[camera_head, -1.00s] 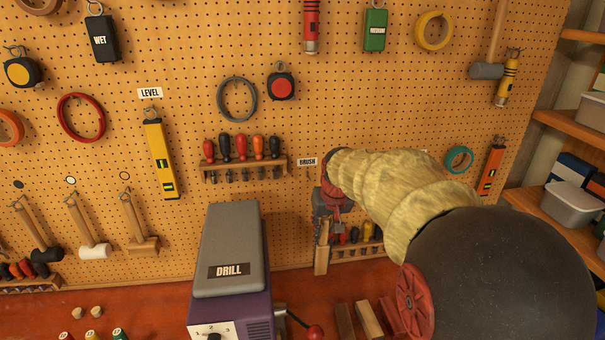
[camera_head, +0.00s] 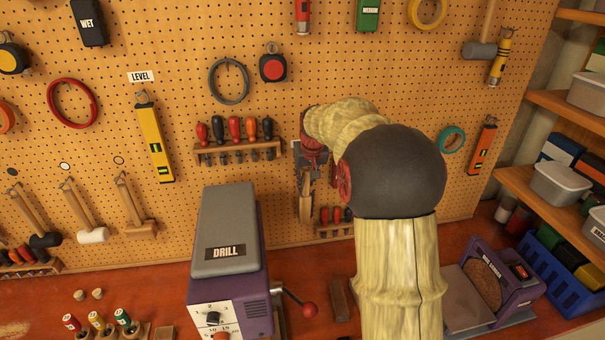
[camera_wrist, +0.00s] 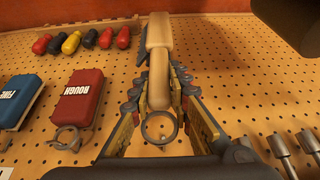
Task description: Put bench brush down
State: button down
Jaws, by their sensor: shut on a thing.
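The bench brush has a pale wooden handle (camera_wrist: 158,62) with a metal hanging ring (camera_wrist: 160,127), and shows in the middle of the wrist view. Its dark bristles show only partly behind the gripper fingers. My gripper (camera_wrist: 160,92) is shut around the brush, one finger on each side. In the head view my gripper (camera_head: 308,172) is close to the pegboard (camera_head: 350,60), right of the screwdriver rack, and a wooden part of the brush (camera_head: 305,207) hangs below it. My arm hides the board behind. I cannot tell whether the ring is on a hook.
A drill press (camera_head: 225,235) stands on the red bench left of my arm. A screwdriver rack (camera_head: 240,150) is left of my gripper, and a lower rack (camera_head: 333,230) is just below right. In the wrist view a red block (camera_wrist: 78,98) hangs beside the brush.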

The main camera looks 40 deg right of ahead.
jog(key=shift+w+d+r, duration=0.1)
jog(key=shift+w+d, duration=0.1)
jog(key=shift+w, duration=0.3)
jog(key=shift+w+d, duration=0.2)
jog(key=shift+w, duration=0.3)
jog(key=shift+w+d+f+p, duration=0.2)
jog(key=shift+w+f+p, duration=0.1)
jog(key=shift+w, duration=0.2)
jog(key=shift+w+d+f+p, duration=0.2)
jog(key=shift+w+f, duration=0.1)
jog(key=shift+w, duration=0.15)
jog(key=c, duration=2.2)
grip_release()
jog(key=shift+f, duration=0.15)
jog(key=o, duration=0.6)
jog(key=shift+c, duration=0.2)
